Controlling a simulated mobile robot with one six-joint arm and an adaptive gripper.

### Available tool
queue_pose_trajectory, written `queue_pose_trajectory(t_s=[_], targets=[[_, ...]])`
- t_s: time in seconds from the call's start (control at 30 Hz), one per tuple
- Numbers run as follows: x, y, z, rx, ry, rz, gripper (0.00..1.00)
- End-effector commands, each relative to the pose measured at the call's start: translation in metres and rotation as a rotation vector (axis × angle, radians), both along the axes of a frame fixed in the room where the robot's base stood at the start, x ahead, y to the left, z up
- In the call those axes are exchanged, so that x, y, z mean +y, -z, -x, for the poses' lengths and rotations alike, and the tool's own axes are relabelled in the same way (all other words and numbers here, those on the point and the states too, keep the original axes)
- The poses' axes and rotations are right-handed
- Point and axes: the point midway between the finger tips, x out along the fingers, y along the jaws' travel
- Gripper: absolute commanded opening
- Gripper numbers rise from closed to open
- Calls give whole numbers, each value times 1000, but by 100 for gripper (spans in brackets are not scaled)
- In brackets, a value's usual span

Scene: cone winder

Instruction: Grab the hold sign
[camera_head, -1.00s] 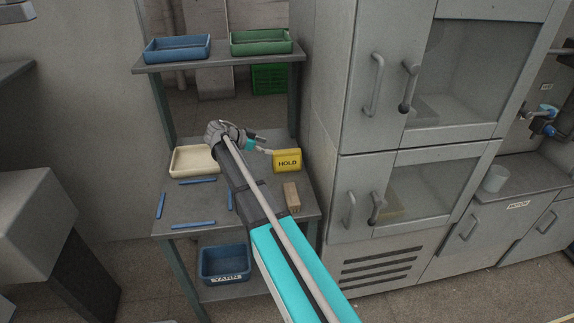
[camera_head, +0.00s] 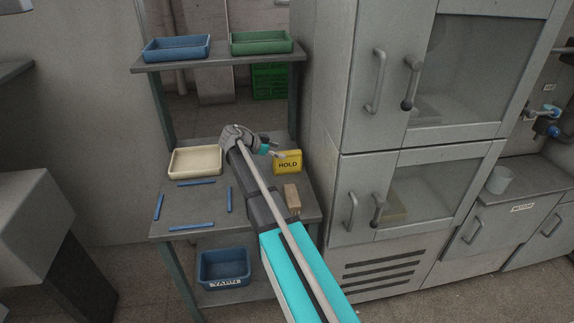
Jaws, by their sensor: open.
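The yellow hold sign (camera_head: 288,164), lettered "HOLD", stands on the right side of the grey workbench (camera_head: 190,211), toward the back. My gripper (camera_head: 277,150) is open just left of the sign, by its upper left edge. The fingers are small in the view, and I cannot tell whether one touches the sign. My arm reaches up from the lower right, over the bench, and hides part of its middle.
A cream tray (camera_head: 195,162) sits left of my wrist. A small tan block (camera_head: 292,198) stands in front of the sign. Blue strips mark the bench top. A blue tray (camera_head: 177,47) and green tray (camera_head: 261,42) sit on the upper shelf. A grey cabinet (camera_head: 335,110) rises close on the right.

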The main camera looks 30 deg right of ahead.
Motion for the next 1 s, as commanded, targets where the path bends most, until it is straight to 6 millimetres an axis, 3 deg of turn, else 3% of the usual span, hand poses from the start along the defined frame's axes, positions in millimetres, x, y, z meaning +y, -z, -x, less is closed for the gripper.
queue_pose_trajectory(t_s=[0.37, 0.97, 1.0], targets=[[-31, 21, 2, 0, 1, 0, 91], [-33, 21, 3, 1, 2, 0, 91], [-33, 21, 3, 1, 2, 0, 84]])
